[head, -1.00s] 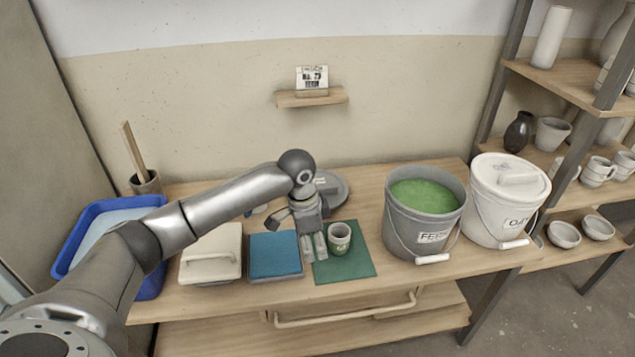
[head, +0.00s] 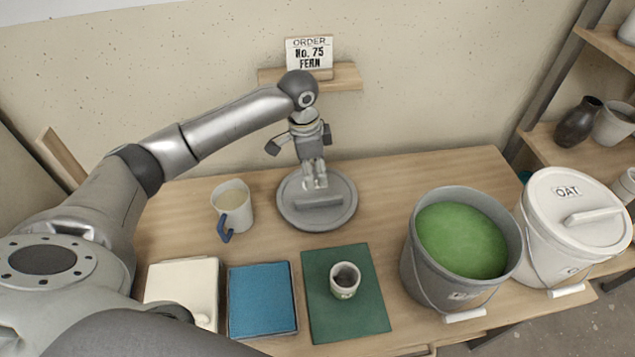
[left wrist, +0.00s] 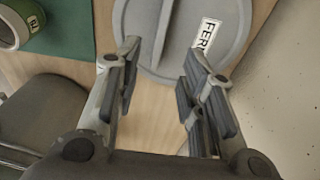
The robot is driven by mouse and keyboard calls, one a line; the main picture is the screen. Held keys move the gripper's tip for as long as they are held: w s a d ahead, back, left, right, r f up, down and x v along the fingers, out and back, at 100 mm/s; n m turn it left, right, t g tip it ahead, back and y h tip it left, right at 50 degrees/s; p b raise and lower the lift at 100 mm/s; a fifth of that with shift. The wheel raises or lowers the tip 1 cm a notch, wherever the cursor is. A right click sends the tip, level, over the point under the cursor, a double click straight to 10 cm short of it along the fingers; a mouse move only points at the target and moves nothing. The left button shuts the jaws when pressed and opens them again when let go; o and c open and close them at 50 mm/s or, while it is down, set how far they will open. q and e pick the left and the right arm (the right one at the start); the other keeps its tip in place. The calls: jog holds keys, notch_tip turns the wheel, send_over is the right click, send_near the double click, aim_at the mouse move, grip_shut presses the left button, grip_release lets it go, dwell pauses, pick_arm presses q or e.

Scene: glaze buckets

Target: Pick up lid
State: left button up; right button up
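A round grey lid (head: 318,221) with a raised bar handle lies flat on the wooden table below the wall shelf. In the left wrist view the lid (left wrist: 135,28) shows at the top, with its bar handle and a white label reading "FERN", partly cut off. My left gripper (head: 316,184) is over the lid, pointing down. In the left wrist view my left gripper (left wrist: 163,55) has its fingers apart with nothing between them. I cannot tell its exact height above the handle. My right gripper is not in view.
A mug with a blue handle (head: 232,206) stands left of the lid. A small cup (head: 345,281) stands on a green mat (head: 370,322). A bucket of green glaze (head: 412,262) and a lidded white OAT bucket (head: 538,232) stand right. An order card (head: 309,56) sits on the shelf.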

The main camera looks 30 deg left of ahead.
aim_at(318, 199)
pick_arm(q)
jog(key=f, duration=0.4)
jog(key=shift+s+d, duration=0.15)
jog(key=shift+d, duration=0.2)
jog(key=shift+f, duration=0.3)
jog(key=f, duration=0.5)
jog(key=shift+w, duration=0.4)
jog(key=shift+f, duration=0.35)
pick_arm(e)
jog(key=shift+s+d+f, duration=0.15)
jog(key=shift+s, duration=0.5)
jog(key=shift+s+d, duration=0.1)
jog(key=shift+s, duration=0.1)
pick_arm(q)
jog(key=shift+f, duration=0.25)
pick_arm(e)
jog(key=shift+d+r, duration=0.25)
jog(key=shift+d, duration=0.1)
